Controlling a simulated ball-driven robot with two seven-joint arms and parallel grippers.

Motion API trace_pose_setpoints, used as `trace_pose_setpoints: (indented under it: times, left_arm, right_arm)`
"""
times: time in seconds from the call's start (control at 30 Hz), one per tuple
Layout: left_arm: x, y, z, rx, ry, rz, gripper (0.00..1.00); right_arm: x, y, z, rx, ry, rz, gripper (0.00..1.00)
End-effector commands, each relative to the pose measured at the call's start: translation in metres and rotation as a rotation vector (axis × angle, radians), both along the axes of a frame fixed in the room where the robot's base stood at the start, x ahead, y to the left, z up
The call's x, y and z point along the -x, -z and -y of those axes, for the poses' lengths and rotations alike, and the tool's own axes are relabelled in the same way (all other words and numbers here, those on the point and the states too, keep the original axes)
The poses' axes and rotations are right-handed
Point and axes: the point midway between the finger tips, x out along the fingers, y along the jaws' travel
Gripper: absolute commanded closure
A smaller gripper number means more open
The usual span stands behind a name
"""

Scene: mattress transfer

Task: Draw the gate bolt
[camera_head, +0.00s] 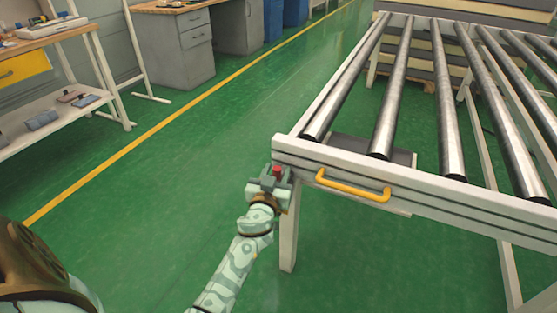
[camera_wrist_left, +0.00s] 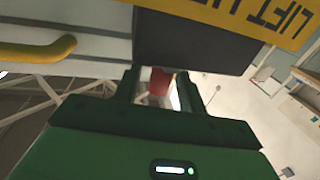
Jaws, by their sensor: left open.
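A small red knob (camera_head: 277,170), seemingly the gate bolt's grip, sits at the left front corner of the roller table's white frame (camera_head: 440,190). My left gripper (camera_head: 270,182) is right at this corner. In the left wrist view the red knob (camera_wrist_left: 158,80) lies between the two open fingers of my left gripper (camera_wrist_left: 160,88), with gaps beside it; whether they touch it cannot be told. The rest of the bolt is hidden by the gripper and frame. A yellow handle (camera_head: 352,187) is on the front bar, right of the gripper. My right gripper is not in view.
Steel rollers (camera_head: 393,90) fill the table top. A dark plate with a yellow "LIFT" label (camera_wrist_left: 255,18) is close above the fingers in the wrist view. A workbench (camera_head: 45,35) stands at the left. The green floor between is clear.

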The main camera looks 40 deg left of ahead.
Motion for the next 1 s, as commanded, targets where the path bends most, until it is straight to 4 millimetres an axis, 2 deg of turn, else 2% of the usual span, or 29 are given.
trace_pose_setpoints:
  times: [0.37,0.47,0.5,0.53,0.67,0.9,1.0]
  left_arm:
    - [0.0,0.0,0.002,0.0,-0.002,-0.001,0.59]
    - [0.0,0.0,0.002,0.0,-0.002,-0.001,0.84]
    - [0.0,0.0,0.002,0.0,-0.001,-0.001,0.95]
    - [0.0,0.0,0.002,0.0,-0.001,-0.001,1.0]
    - [0.002,0.001,0.002,0.0,-0.001,-0.001,1.0]
    - [0.033,0.001,0.01,0.0,-0.001,-0.001,1.0]
    - [0.037,0.0,0.011,0.001,-0.001,0.0,1.0]
  right_arm:
    - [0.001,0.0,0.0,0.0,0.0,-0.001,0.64]
    - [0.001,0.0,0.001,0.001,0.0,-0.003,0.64]
    - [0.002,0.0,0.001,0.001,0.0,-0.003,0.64]
    - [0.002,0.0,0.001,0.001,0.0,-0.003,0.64]
    - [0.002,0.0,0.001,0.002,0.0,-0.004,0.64]
    - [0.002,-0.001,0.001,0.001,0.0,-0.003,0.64]
    - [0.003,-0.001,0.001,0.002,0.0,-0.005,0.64]
